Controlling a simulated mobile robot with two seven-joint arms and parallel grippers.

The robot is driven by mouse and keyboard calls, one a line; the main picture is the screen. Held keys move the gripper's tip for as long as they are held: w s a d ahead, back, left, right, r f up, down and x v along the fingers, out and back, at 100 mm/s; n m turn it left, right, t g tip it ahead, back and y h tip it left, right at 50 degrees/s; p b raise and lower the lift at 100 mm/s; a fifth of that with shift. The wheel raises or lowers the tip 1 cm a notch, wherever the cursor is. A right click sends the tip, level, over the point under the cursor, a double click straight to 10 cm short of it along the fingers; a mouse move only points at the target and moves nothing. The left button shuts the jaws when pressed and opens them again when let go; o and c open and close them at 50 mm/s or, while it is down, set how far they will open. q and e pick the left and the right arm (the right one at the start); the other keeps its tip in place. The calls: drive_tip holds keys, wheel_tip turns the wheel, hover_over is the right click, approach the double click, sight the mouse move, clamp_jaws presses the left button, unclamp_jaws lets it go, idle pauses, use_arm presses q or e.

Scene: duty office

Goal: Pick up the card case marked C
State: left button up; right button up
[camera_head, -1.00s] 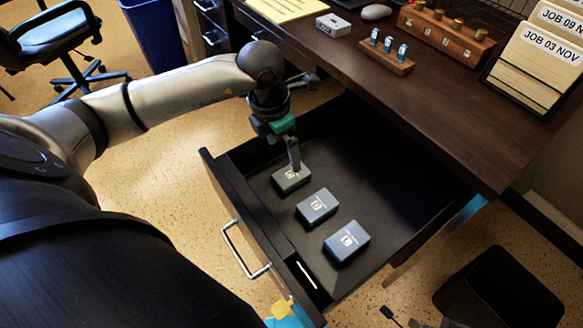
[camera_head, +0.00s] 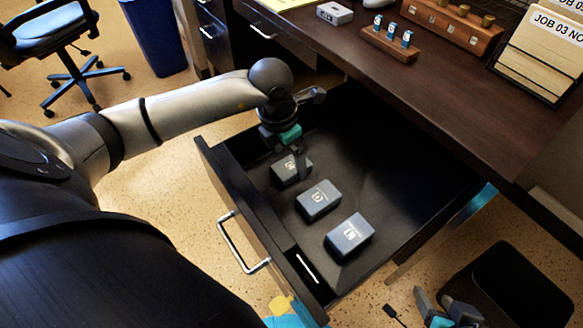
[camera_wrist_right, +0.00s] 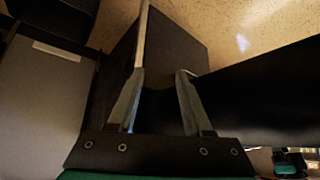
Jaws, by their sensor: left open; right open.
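Three grey-blue card cases lie flat in a row in the open drawer in the head view. The one furthest back on the left, the card case marked C (camera_head: 281,172), is partly covered by my left gripper, and its letter is hard to read. The middle case (camera_head: 319,200) looks marked D and the front case (camera_head: 349,236) E. My left gripper (camera_head: 300,166) is open, pointing down at the C case; contact cannot be told. My right gripper (camera_head: 447,308) is open and empty, low at the bottom right; its spread fingers show in the right wrist view (camera_wrist_right: 158,88).
The drawer (camera_head: 400,205) has free floor right of the cases. Its front wall and metal handle (camera_head: 240,245) face my body. The dark desk top (camera_head: 450,110) overhangs behind, with a wooden block of small blue-white items (camera_head: 390,42) and a file rack (camera_head: 540,50).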

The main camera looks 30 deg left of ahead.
sight(291, 165)
use_arm(q)
drive_tip(key=shift+w+d+f+b, duration=0.1)
drive_tip(key=shift+f+b, duration=0.35)
drive_tip(key=shift+f, duration=0.4)
drive_tip(key=shift+w+f, duration=0.1)
drive_tip(key=shift+f, duration=0.4)
use_arm(e)
drive_tip(key=shift+w+a+t+y, duration=0.35)
drive_tip(key=shift+w+a+t, duration=0.25)
drive_tip(key=shift+a, duration=0.25)
drive_tip(key=shift+w+a+t+y, duration=0.35)
drive_tip(key=shift+w+a+t, duration=0.15)
drive_tip(key=shift+a+t, duration=0.25)
use_arm(q)
drive_tip(key=shift+f+b, duration=0.2)
drive_tip(key=shift+b, duration=0.15)
drive_tip(key=c, duration=1.4)
